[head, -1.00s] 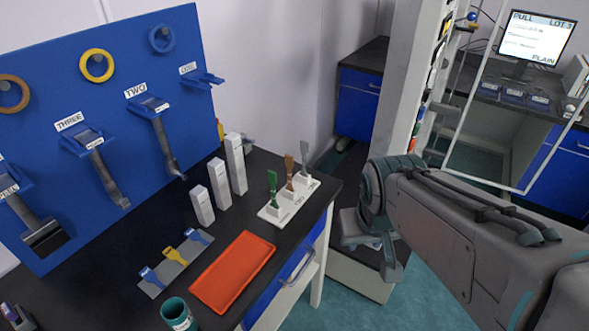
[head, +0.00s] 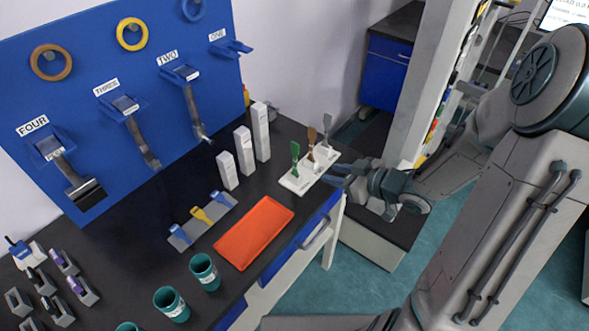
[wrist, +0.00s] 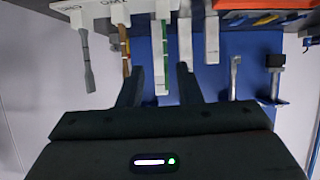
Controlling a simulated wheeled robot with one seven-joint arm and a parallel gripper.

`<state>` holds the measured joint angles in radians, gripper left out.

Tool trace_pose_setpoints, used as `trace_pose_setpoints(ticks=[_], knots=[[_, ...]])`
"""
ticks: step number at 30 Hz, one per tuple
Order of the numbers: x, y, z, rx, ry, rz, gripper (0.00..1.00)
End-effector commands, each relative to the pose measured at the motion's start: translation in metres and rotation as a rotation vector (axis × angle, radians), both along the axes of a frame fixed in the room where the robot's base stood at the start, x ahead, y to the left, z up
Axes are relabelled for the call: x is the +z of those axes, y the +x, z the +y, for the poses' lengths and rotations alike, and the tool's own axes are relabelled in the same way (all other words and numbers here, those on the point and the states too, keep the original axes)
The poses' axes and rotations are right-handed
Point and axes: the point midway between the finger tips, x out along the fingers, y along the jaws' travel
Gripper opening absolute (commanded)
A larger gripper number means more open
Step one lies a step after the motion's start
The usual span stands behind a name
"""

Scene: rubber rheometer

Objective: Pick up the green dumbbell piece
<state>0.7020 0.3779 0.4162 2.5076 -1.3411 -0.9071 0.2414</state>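The green dumbbell piece (head: 295,157) stands upright in a white holder (head: 292,183) near the right edge of the black bench. A brown piece (head: 311,136) and a grey piece (head: 327,124) stand in the same holder, farther back. My gripper (head: 337,175) is just right of the holder, at about its height. The wrist view is upside down and shows the green piece (wrist: 162,62) between the lines of my two open fingers (wrist: 160,85). It appears apart from both fingers. The brown piece (wrist: 125,52) hangs close to one finger's line in that view.
White upright blocks (head: 245,152) stand behind and left of the holder. A red-orange tray (head: 254,232) lies in front. Blue and yellow pieces (head: 201,215) lie on a grey plate left of it. Teal cups (head: 205,271) stand at the front. A blue labelled panel (head: 75,95) rises behind.

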Motion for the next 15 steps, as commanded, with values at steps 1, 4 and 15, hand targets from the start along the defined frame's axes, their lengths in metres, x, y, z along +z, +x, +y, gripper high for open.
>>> trace_pose_setpoints(ticks=[1, 4, 15], knots=[[0.002, -0.002, 0.003, 0.015, 0.024, -0.003, 0.32], [0.0, 0.0, 0.011, 0.035, 0.049, -0.009, 0.32], [-0.025, 0.038, 0.06, 0.036, 0.049, -0.009, 0.32]])
